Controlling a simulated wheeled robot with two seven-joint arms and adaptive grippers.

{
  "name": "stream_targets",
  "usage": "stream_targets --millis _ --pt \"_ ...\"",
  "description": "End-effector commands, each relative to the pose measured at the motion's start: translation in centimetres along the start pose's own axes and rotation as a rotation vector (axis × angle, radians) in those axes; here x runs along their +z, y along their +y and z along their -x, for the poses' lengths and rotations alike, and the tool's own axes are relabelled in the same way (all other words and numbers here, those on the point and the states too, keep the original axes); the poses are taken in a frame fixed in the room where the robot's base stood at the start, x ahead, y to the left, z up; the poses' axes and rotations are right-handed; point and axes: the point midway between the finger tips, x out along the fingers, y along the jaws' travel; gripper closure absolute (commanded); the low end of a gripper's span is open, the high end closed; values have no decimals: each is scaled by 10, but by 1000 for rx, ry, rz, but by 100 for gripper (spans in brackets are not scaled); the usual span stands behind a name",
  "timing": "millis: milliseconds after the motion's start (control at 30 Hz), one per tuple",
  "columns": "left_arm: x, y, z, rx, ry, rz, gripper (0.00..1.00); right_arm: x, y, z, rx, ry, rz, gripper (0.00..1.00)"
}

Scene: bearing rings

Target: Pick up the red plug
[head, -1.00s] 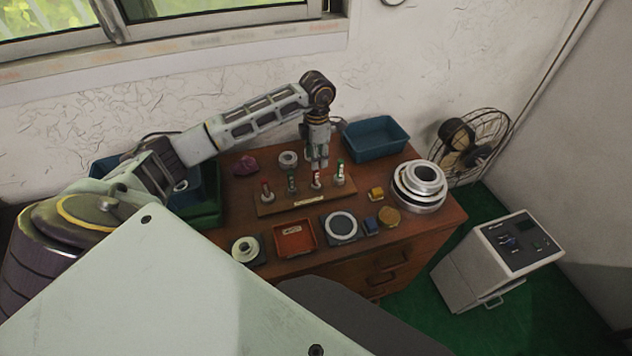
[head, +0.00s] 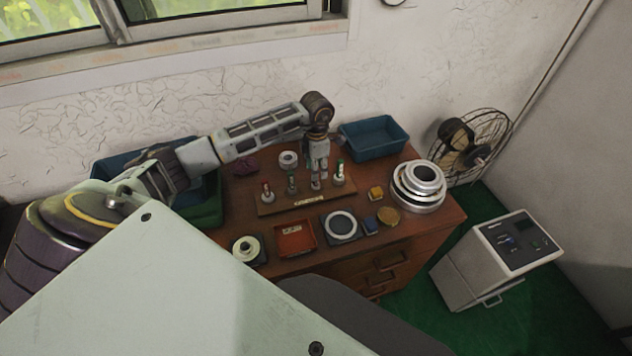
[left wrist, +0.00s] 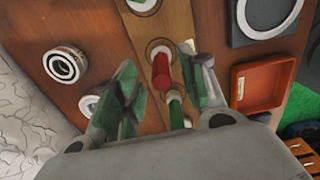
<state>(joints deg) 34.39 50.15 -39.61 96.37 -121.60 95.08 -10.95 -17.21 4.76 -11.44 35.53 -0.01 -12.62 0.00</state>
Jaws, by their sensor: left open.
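My left gripper (head: 318,184) is open above the wooden plug board (head: 272,208), at the third plug from the left. In the left wrist view the gripper (left wrist: 160,66) has one finger on each side of a red plug (left wrist: 161,72), with its jaws apart. That red plug stands on a pale base in the board (left wrist: 126,42). In the head view my gripper mostly hides it. Another red plug (head: 266,187) stands at the board's left end. Green plugs stand second from left (head: 291,180) and at the right end (head: 339,168). My right gripper is not in view.
A red tray (head: 283,248) and a dark pad with a ring (head: 328,234) are in front. A blue bin (head: 353,148) stands at back right, with stacked rings (head: 433,205) on the right.

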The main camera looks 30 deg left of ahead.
Motion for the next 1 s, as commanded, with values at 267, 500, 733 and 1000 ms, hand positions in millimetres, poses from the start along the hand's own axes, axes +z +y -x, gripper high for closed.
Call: stream_targets --millis 267,500,733,1000 --pt "-3 -2 -27 -2 3 2 58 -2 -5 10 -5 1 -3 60" --pt "-3 -2 -43 0 2 0 58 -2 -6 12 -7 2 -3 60" --pt "-3 -1 -44 0 1 0 58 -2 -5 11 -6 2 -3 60" --pt "-3 -1 -44 0 1 0 63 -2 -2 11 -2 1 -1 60"
